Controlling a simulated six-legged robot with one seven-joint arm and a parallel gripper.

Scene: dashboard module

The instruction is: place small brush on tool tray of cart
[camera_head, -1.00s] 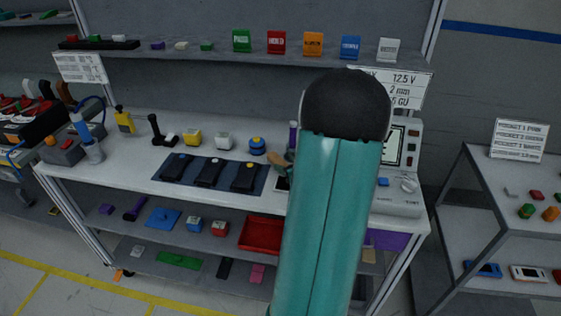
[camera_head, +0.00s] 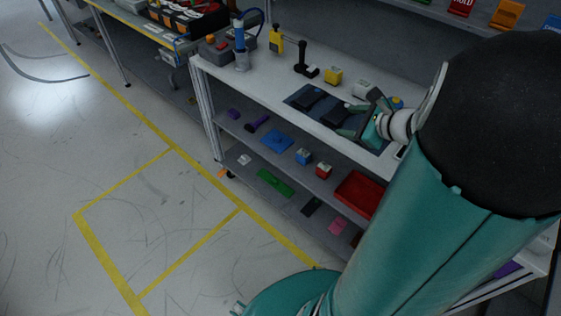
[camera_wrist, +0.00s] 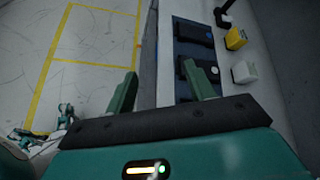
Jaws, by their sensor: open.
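My gripper (camera_head: 350,121) is open and empty, over the front part of the bench top beside the dark mat. In the wrist view its two fingers (camera_wrist: 160,80) stand apart, with the bench's front edge between them. I cannot pick out the small brush with certainty. A dark purple handled item (camera_head: 258,123) lies on the shelf below the bench top, too small to identify. A cart or table (camera_head: 160,39) at the upper left carries a black tray-like holder with orange items; I cannot tell whether it is the tool tray.
The bench (camera_head: 232,84) holds a dark mat (camera_head: 300,104) with black devices, a yellow block (camera_head: 333,76) and a white block (camera_wrist: 244,72). A red tray (camera_head: 358,195) and several small parts lie on its lower shelves. The yellow-lined floor (camera_head: 150,210) at left is open.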

